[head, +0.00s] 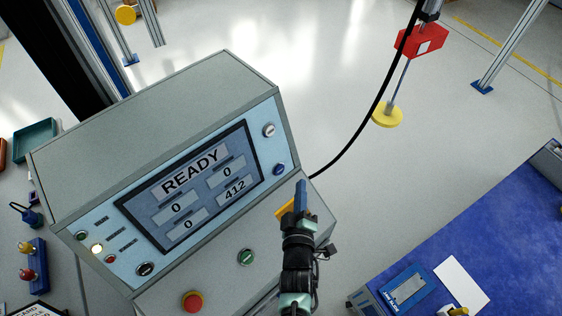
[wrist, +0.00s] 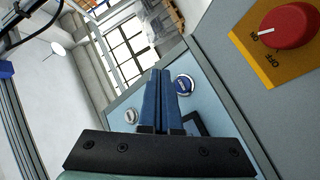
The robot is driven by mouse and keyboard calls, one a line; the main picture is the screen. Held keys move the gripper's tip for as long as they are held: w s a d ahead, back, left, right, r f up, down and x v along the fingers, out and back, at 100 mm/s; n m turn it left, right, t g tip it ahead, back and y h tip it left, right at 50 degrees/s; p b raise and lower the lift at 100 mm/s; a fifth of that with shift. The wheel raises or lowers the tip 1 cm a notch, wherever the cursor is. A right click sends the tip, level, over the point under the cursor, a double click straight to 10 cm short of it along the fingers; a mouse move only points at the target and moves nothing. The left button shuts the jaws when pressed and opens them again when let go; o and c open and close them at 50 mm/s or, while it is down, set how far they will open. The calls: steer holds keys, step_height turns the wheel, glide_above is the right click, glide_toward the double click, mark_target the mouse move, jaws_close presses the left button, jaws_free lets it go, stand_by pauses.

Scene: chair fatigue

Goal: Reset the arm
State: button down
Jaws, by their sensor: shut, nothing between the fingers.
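My gripper (head: 300,190) is at the right end of a grey control console (head: 150,110), above its sloped lower panel. Its blue fingers are together with nothing between them; they also show in the wrist view (wrist: 158,95). In the wrist view the fingers point toward the console's light blue face, with a silver knob (wrist: 130,116) to their left and a blue knob (wrist: 184,85) to their right. A red rotary switch (wrist: 288,27) on a yellow plate is at the upper right of that view. The console screen (head: 190,185) reads READY with 0, 0, 0 and 412.
A red emergency button (head: 192,301) and a green button (head: 246,257) are on the lower panel. A black cable runs from the console up past a red box (head: 419,42) with a yellow pad (head: 387,114) below it. A blue-topped table (head: 480,235) stands at right. Open floor lies between.

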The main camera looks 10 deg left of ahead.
steer(key=w+r+m+t+h+b, duration=0.1)
steer(key=w+r+m+t, duration=0.25)
steer(key=r, duration=1.35)
steer(key=w+r+m+t+h+b, duration=0.1)
steer(key=w+r+m+t, duration=0.3)
steer(key=r, duration=1.3)
steer(key=s+r+m, duration=0.1)
steer(key=s+r, duration=0.2)
steer(key=r, duration=0.6)
steer(key=s+r+m, duration=0.1)
steer(key=s+r, duration=0.2)
steer(key=r, duration=0.6)
steer(key=s+r+m+t+y+b, duration=0.1)
steer(key=s+r+m+t, duration=0.1)
steer(key=s+r, duration=1)
steer(key=shift+s+a+r+t+b, duration=0.3)
steer(key=shift+s+t, duration=0.45)
steer(key=shift+s, duration=0.25)
